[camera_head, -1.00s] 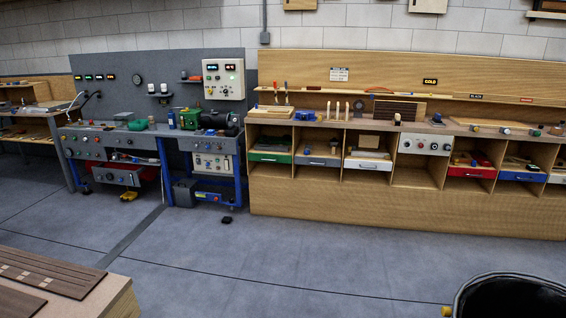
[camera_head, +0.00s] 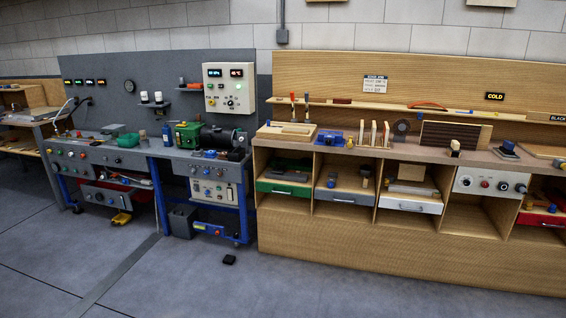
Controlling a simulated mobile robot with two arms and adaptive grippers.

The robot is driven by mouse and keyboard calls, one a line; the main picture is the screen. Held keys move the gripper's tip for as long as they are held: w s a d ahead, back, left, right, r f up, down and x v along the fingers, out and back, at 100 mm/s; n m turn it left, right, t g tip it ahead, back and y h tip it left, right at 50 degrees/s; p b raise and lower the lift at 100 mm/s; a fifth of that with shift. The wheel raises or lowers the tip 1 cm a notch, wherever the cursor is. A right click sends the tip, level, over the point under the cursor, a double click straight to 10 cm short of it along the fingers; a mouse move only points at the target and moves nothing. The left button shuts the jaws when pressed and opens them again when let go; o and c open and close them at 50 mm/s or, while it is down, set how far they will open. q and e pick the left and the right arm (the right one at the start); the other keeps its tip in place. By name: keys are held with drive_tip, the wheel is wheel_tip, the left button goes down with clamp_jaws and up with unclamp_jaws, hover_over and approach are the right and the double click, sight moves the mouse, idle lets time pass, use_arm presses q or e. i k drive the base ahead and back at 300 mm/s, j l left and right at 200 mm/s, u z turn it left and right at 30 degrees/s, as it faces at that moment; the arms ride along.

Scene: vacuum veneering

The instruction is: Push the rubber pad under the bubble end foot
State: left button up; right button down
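A small black block (camera_head: 229,260), which looks like the rubber pad, lies on the grey floor in front of the gap between the blue-legged bench (camera_head: 202,167) and the wooden bench. The blue-legged bench has blue legs, and the foot at its right end (camera_head: 240,240) stands on the floor just behind and right of the black block. The block is apart from that foot. I cannot tell which foot is the bubble end foot. Neither gripper is in view.
A wooden bench (camera_head: 400,250) with a solid front stands right of the blue-legged bench. A yellow pedal (camera_head: 121,218) and a dark grey bin (camera_head: 183,221) are under the benches at left. The floor (camera_head: 180,290) in front is clear.

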sight(228, 259)
drive_tip(key=i+u, duration=0.25)
drive_tip(key=i, duration=0.35)
drive_tip(key=i+u, duration=0.25)
drive_tip(key=i, duration=0.35)
drive_tip(key=i+l+u, duration=0.2)
drive_tip(key=i, duration=0.4)
